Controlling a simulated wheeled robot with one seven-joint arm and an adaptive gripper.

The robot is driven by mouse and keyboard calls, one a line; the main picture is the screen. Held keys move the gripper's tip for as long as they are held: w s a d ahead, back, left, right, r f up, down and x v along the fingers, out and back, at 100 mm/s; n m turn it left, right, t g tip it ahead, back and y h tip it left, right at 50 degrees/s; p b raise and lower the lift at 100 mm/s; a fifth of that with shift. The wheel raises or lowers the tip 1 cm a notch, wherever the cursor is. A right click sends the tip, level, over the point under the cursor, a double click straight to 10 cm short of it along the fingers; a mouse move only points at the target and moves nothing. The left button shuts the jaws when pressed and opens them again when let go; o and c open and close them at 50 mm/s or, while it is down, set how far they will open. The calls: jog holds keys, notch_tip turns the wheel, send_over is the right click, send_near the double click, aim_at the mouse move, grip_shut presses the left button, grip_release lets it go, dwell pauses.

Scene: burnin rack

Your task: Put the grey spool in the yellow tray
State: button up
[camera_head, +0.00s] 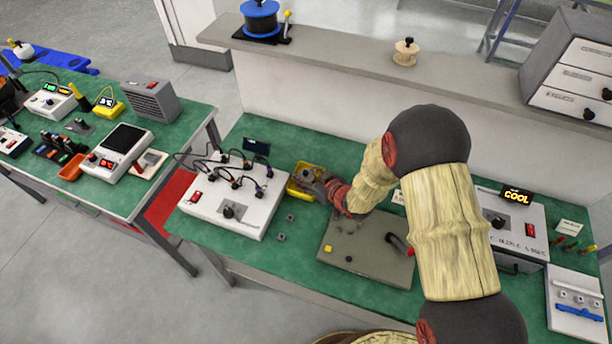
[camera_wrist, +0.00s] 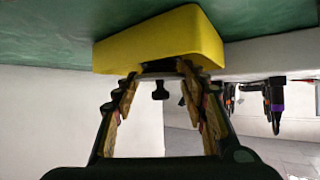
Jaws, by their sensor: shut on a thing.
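The yellow tray (camera_head: 298,191) stands on the green bench just right of the white test box with black leads. Its yellow side fills the top middle of the upside-down wrist view (camera_wrist: 165,40). My gripper (camera_head: 322,184) is at the tray's right side, and its two fingers (camera_wrist: 158,76) reach the tray rim. They are shut on a dark thing with a black knob (camera_wrist: 160,90), which I take to be the grey spool. Most of it is hidden by the fingers and rim. I cannot tell whether it touches the tray floor.
The white test box (camera_head: 225,197) with black leads is close to the tray's left. A grey-brown plate (camera_head: 365,250) lies in front of my arm. A shelf (camera_head: 345,53) behind carries a blue spool (camera_head: 260,18) and a wooden spool (camera_head: 405,54). A white box (camera_head: 512,225) stands right.

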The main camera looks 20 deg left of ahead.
jog(key=shift+r, duration=0.1)
jog(key=shift+f, duration=0.2)
jog(key=o, duration=1.1)
jog(key=shift+o, duration=0.2)
jog(key=shift+r, duration=0.1)
jog(key=shift+d+r, duration=0.1)
jog(key=shift+r, duration=0.1)
jog(key=p+v, duration=0.2)
jog(key=v, duration=1)
